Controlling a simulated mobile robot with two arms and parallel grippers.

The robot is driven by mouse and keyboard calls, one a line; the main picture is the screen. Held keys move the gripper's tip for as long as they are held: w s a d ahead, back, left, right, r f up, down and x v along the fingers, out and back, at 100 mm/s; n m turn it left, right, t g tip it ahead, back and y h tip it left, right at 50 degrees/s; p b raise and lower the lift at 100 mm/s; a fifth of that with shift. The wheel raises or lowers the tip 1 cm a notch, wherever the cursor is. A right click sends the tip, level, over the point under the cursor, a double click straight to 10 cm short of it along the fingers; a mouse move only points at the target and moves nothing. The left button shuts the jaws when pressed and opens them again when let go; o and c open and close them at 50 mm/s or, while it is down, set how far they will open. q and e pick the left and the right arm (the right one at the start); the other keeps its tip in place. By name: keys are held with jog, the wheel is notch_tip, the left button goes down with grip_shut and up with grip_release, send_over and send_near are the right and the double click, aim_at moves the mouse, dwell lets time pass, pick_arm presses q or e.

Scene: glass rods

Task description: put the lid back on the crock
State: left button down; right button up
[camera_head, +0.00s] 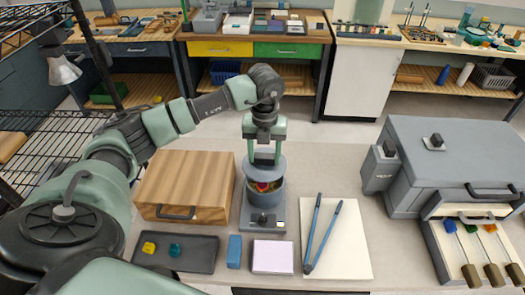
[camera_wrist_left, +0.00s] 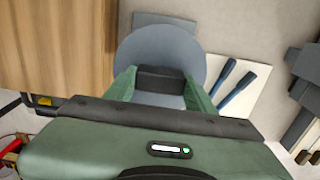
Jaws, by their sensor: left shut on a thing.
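The crock (camera_head: 262,198) is a blue-grey round pot on a grey base with a dark knob, in the middle of the table in the head view. Red and yellow contents show in its opening. My left gripper (camera_head: 264,159) points down above it, shut on the lid's dark knob. The lid (camera_head: 250,168) is a blue-grey disc, held over the crock with a gap through which the contents show. In the left wrist view the lid (camera_wrist_left: 160,45) lies beneath the fingers (camera_wrist_left: 160,82) and hides the crock. My right gripper is not in view.
A wooden box (camera_head: 185,185) stands close left of the crock. In front lie a dark tray (camera_head: 200,262), a blue block (camera_head: 234,251) and a pale pad (camera_head: 272,256).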

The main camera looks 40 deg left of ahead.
aim_at(265, 167)
pick_arm(q)
jog(key=shift+w+d+f+b, duration=0.1)
jog(key=shift+f+b, duration=0.1)
jog(key=shift+f, duration=0.25)
jog(key=shift+w+d+f+b, duration=0.1)
jog(key=shift+f+b, duration=0.1)
jog(key=shift+f, duration=0.2)
jog(key=shift+s+a+f+b, duration=0.1)
jog(key=shift+f+b, duration=0.5)
jog(key=shift+f, duration=0.3)
jog(key=shift+s+a+f+b, duration=0.1)
jog(key=shift+f+b, duration=0.4)
jog(key=shift+f, duration=0.55)
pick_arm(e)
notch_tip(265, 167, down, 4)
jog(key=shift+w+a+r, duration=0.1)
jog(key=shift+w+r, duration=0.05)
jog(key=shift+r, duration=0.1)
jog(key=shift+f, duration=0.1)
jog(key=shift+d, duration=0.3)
pick_arm(q)
jog(key=shift+f+b, duration=0.55)
jog(key=shift+b, duration=0.2)
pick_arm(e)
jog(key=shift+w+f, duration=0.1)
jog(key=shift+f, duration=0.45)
